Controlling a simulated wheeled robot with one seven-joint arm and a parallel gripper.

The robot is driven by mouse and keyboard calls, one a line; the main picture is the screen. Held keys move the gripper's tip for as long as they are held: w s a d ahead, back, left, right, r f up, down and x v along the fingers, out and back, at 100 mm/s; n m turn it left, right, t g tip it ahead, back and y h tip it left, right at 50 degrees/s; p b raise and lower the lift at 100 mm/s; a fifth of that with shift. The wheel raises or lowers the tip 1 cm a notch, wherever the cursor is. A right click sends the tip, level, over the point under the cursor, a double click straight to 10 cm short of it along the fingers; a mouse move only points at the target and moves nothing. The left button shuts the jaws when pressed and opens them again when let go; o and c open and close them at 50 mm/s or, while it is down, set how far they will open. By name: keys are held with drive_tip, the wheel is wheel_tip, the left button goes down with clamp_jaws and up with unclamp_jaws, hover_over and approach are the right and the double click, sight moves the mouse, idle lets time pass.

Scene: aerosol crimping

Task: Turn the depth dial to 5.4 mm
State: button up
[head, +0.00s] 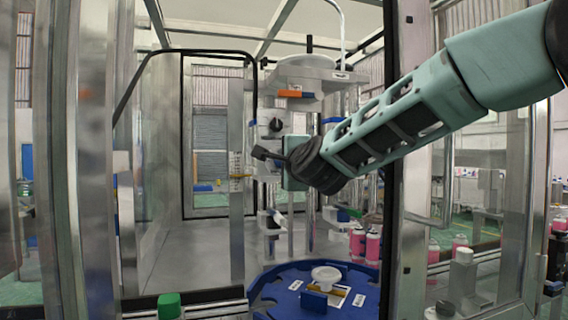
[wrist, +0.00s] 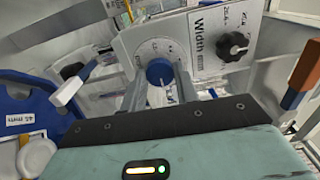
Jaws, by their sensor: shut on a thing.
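The depth dial (wrist: 158,71) is a blue knob on a pale round scale plate in the wrist view; no depth label is legible. The scale marks are too small to read. A light mark shows on the knob's face. My gripper (wrist: 160,77) has one grey finger on each side of the knob and is shut on it. In the head view my gripper (head: 266,156) is at the machine's column, and the dial cannot be made out there.
A black knob (wrist: 232,45) on a plate labelled "Width" is close at the right. An orange-tipped lever (wrist: 302,75) stands further right. A blue rotary plate (head: 360,300) with pockets lies below. A door post (head: 398,150) stands close beside my arm.

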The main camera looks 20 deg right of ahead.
drive_tip(key=o, duration=1)
drive_tip(key=shift+s+p, duration=0.45)
drive_tip(key=shift+s, duration=8.3)
